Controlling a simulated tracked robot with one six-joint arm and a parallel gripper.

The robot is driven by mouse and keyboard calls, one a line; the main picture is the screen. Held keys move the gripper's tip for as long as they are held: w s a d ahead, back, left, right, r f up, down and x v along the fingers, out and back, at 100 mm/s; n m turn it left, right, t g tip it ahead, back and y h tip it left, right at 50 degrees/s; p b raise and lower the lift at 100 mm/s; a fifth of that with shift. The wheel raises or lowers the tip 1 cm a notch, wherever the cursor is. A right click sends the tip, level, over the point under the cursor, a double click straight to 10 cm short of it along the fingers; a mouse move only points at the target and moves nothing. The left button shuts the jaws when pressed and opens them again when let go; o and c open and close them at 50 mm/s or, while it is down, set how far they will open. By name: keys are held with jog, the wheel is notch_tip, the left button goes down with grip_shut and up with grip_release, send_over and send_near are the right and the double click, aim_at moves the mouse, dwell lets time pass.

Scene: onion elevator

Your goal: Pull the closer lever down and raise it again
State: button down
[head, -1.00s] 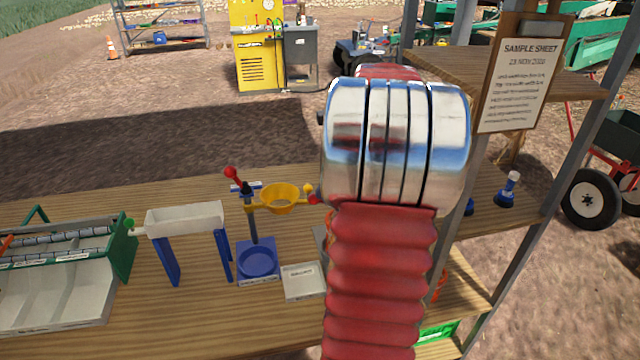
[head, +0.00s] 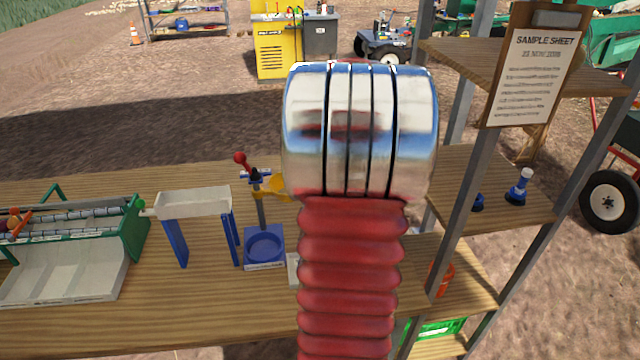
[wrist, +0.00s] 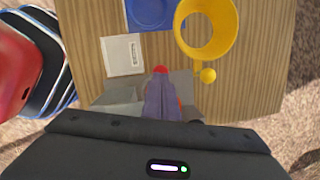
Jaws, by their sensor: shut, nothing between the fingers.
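In the wrist view a red knob (wrist: 160,69) shows right at the tips of my gripper (wrist: 161,90); it looks like the closer's lever end, but I cannot tell whether they touch. My gripper's fingers are together with nothing between them.
A white labelled tray (wrist: 122,55) lies to the left. A white trough (head: 194,202) on blue legs and a green roller machine (head: 75,240) stand further left.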

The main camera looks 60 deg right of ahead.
jog(key=shift+w+f, duration=0.1)
jog(key=shift+f, duration=0.2)
jog(key=shift+r, duration=0.15)
jog(key=v, duration=1.3)
jog(key=shift+a+r, duration=0.25)
